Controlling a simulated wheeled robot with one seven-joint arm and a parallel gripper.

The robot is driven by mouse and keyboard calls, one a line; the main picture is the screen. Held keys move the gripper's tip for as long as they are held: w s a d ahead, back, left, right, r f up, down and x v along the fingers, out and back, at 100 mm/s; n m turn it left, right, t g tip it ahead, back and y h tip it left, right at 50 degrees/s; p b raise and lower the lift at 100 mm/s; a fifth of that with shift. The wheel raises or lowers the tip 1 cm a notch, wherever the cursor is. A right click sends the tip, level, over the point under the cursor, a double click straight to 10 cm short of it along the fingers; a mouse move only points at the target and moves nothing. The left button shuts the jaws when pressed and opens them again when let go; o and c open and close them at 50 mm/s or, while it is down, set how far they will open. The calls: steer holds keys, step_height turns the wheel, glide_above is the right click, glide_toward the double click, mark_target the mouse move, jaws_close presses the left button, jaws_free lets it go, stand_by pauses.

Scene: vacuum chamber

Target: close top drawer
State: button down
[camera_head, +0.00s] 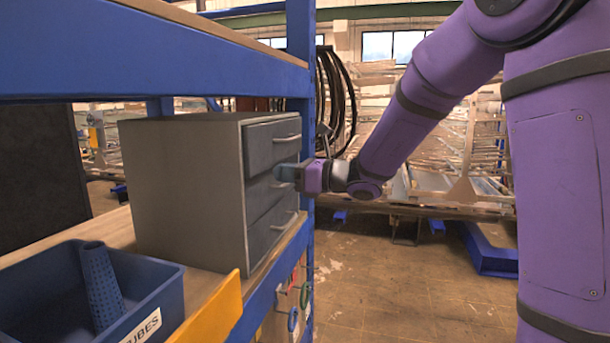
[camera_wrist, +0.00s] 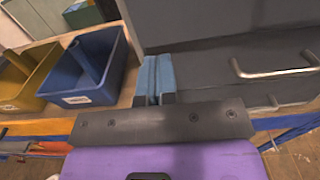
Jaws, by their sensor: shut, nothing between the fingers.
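A grey cabinet (camera_head: 190,180) with a stack of drawers stands on the wooden shelf. Its top drawer (camera_head: 268,148) has a dark grey front and a bar handle (camera_head: 288,138). Its front looks close to flush with the drawers below; any small gap is hard to tell. My gripper (camera_head: 287,173) is shut and empty, with its blue fingertips at the drawer fronts, just below the top handle. They hide part of the middle drawer. In the wrist view, the fingers (camera_wrist: 154,76) lie together beside a grey drawer front (camera_wrist: 215,68) with a metal handle (camera_wrist: 272,70). Contact cannot be told.
A blue bin (camera_head: 150,285) holding a tube stands left of the cabinet, and a yellow bin (camera_wrist: 22,75) is beside it. A blue shelf post (camera_head: 305,120) rises close to my gripper. The floor (camera_head: 390,290) in front is open.

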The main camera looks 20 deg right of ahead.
mark_target(255, 169)
steer(key=shift+x, duration=2.35)
steer(key=shift+x, duration=1.1)
steer(key=shift+s+r, duration=0.1)
steer(key=shift+r, duration=0.1)
